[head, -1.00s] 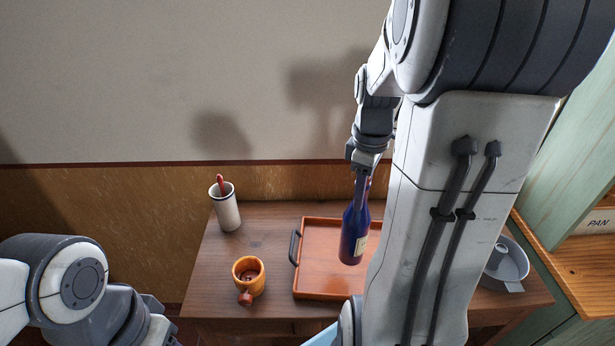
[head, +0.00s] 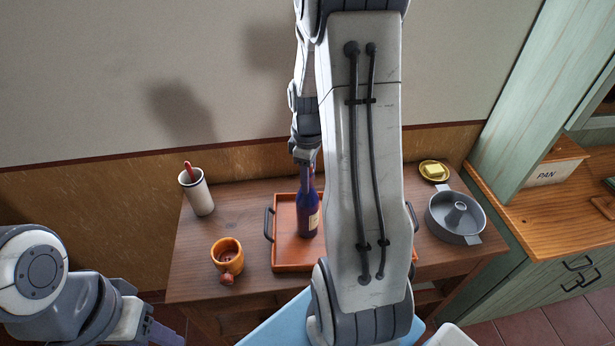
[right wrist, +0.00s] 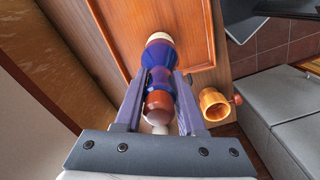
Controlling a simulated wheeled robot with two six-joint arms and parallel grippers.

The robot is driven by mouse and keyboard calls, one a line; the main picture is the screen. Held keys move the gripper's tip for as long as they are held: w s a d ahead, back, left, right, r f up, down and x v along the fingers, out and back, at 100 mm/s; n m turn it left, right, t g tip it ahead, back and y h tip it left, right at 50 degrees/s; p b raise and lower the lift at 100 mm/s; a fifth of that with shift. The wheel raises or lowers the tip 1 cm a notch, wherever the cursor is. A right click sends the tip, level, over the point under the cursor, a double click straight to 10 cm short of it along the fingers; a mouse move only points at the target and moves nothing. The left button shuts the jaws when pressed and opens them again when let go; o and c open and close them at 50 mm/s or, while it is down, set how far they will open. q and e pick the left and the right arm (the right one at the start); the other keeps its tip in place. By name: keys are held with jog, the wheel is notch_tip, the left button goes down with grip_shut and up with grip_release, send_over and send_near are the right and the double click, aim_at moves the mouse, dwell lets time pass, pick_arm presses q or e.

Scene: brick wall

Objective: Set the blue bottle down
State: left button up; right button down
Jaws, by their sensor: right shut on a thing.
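The blue bottle (head: 306,218), with a pale label and a reddish neck, stands nearly upright over the orange-brown tray (head: 285,263). I cannot tell whether its base touches the tray. My right gripper (head: 306,172) is shut on the bottle's neck from above. In the right wrist view the bottle (right wrist: 158,70) lies between the two fingers, with the tray (right wrist: 198,35) beyond it. My right arm hides the tray's right part in the head view. My left gripper (head: 165,334) is partly in view at the lower left, away from the bottle; its opening is unclear.
On the wooden table (head: 240,200) are a white cup with a red item (head: 198,192), an orange mug (head: 227,256), a grey ring pan (head: 455,218) and a yellow dish (head: 433,171).

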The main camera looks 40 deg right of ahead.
jog(key=shift+c, duration=2.3)
grip_release()
